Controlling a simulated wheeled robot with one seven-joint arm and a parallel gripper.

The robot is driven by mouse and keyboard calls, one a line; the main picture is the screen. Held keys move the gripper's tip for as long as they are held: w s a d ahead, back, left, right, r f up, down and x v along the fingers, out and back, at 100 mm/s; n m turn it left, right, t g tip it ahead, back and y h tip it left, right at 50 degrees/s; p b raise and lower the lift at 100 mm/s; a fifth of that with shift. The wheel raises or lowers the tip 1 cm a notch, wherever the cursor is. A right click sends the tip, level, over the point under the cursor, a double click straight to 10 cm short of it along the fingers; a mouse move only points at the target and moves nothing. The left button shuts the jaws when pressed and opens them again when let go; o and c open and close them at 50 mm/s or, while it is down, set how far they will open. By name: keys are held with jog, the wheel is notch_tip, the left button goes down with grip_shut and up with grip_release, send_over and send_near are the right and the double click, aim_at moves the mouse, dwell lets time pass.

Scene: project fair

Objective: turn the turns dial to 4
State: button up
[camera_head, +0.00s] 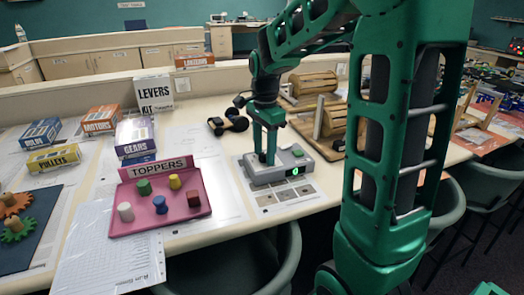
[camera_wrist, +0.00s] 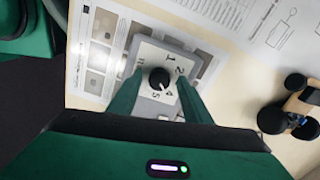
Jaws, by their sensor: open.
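The turns dial (camera_wrist: 159,77) is a round black knob with a light pointer mark, on a pale numbered plate. I make out 1, 2, 4 and 5 around it; the place between 2 and 4 is hidden by a finger. The mark seems to face the lower right, but its exact number is unclear. My gripper (camera_wrist: 160,82) is open, one finger on each side of the knob; contact cannot be told. In the head view my gripper (camera_head: 267,160) points down at the grey dial box (camera_head: 262,178), hiding the knob. A lit green display (camera_head: 295,171) is on its front.
A green button (camera_head: 298,153) is on the box's top right. A pink toppers tray (camera_head: 150,225) stands to the left. A small black-wheeled car (camera_head: 228,123) lies behind, and wooden drum models (camera_head: 315,84) stand behind right. Printed sheets lie around the box.

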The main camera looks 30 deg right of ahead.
aim_at(264, 154)
jog(key=c, duration=1.1)
jog(key=shift+o, duration=0.2)
jog(key=shift+n, duration=0.4)
jog(key=o, duration=1.1)
jog(key=shift+c, duration=0.2)
notch_tip(264, 154, up, 11)
jog(key=shift+f, duration=0.1)
